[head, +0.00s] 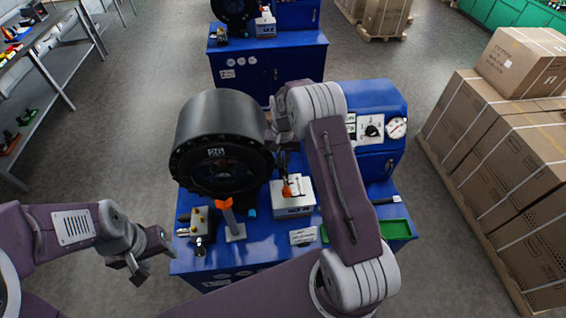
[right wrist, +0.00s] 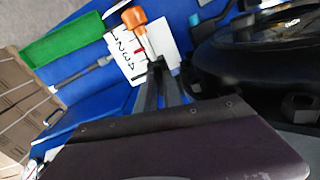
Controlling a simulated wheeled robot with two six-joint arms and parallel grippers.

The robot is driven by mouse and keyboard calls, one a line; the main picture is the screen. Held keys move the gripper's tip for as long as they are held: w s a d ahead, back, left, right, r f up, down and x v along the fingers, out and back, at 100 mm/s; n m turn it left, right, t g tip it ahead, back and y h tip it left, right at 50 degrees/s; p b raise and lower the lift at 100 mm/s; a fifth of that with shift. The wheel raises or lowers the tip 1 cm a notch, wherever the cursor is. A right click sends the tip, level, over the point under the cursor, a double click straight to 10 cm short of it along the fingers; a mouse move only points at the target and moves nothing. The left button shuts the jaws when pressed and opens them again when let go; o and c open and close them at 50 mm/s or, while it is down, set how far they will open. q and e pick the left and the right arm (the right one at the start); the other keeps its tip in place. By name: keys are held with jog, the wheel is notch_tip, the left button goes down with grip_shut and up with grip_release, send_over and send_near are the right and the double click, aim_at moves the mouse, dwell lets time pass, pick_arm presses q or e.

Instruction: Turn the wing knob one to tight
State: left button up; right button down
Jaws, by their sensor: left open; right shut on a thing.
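A white block (head: 293,205) on the blue bench carries an orange-tipped lever (head: 287,191). In the right wrist view the lever (right wrist: 135,24) lies over a white plate (right wrist: 128,66) marked with numbers. My right gripper (head: 285,172) comes down onto the block from above. Its fingertips (right wrist: 157,66) are shut on the lever's pale stem; the exact contact is partly hidden. An orange winged piece (head: 224,204) tops a grey stand (head: 235,231) left of the block. I cannot tell which part is wing knob one. My left gripper (head: 139,274) is open and empty, left of the bench.
A large black crimper drum (head: 222,115) stands behind the stand. A block with brass knobs (head: 200,224) sits at the bench's left end. A green tray (head: 396,229) is at the right. A gauge panel (head: 372,128) stands behind my right arm. Cartons (head: 520,160) are stacked right.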

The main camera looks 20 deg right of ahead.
jog(key=m+b, duration=0.1)
jog(key=m, duration=0.2)
jog(key=shift+w+m+b, duration=0.1)
jog(key=shift+m+b, duration=0.2)
jog(key=shift+m, duration=0.1)
jog(key=m+b, duration=0.1)
jog(key=m, duration=0.2)
jog(key=shift+m, duration=0.3)
jog(key=m+b, duration=0.1)
jog(key=m, duration=0.3)
jog(key=shift+m+b, duration=0.3)
jog(key=shift+m, duration=1.8)
jog(key=shift+r, duration=0.1)
jog(key=c, duration=1.5)
grip_release()
